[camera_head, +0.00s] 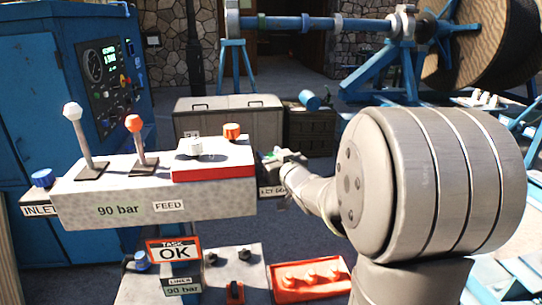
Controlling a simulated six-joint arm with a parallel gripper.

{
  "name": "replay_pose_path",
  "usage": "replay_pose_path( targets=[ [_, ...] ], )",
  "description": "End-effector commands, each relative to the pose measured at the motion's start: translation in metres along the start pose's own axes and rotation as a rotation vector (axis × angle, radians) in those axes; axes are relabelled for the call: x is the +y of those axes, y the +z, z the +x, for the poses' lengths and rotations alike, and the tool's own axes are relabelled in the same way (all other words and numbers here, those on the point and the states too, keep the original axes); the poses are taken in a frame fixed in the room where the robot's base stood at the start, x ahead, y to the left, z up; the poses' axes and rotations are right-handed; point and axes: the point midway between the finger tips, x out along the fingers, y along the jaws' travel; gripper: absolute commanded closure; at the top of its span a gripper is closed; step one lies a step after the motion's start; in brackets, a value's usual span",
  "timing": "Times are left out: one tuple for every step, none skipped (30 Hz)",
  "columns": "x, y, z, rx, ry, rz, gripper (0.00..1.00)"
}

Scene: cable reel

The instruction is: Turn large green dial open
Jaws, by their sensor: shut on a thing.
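The green dial (268,154) is at the right end of the grey control block (150,187). Only a small patch of green shows; my gripper hides most of it. My gripper (279,156) is at the dial, with its jaws shut on it. The jaws are small in this view, and my grey arm comes in from the right. The dial's angle cannot be read. A partly hidden label hangs below it.
Two levers, white-topped (73,112) and orange-topped (134,124), stand on the block. Orange (232,131) and white knobs (195,146) sit on its red-edged panel. A blue knob (42,178) is at left. A sign (174,251) below reads "TASK OK".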

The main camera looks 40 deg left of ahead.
Motion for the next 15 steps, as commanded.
replay_pose_path(
  targets=[
    [-0.0006,-0.0016,0.0003,0.005,0.012,0.0,0.8],
    [-0.0006,-0.002,0.0005,0.006,0.023,0.0,0.8],
    [-0.0004,-0.0023,0.0007,0.007,0.039,0.0,0.8],
    [-0.0002,-0.0025,0.0007,0.007,0.052,-0.001,0.8],
    [0.0002,-0.0027,0.0007,0.008,0.065,-0.001,0.8],
    [0.0008,-0.0027,0.0006,0.008,0.082,-0.001,0.8],
    [0.0011,-0.0026,0.0006,0.007,0.095,0.0,0.8],
    [0.0013,-0.0027,0.0007,0.008,0.107,-0.001,0.8],
    [0.0015,-0.0028,0.0007,0.009,0.122,-0.001,0.8],
    [0.002,-0.0029,0.0006,0.009,0.134,0.0,0.8],
    [0.0025,-0.003,0.0006,0.009,0.146,0.0,0.8],
    [0.003,-0.0031,0.0005,0.009,0.161,0.0,0.8],
    [0.0031,-0.0033,0.0006,0.01,0.171,-0.001,0.8],
    [0.0032,-0.0035,0.0006,0.01,0.181,0.0,0.8],
    [0.0036,-0.0036,0.0005,0.011,0.194,0.0,0.8]
  ],
)
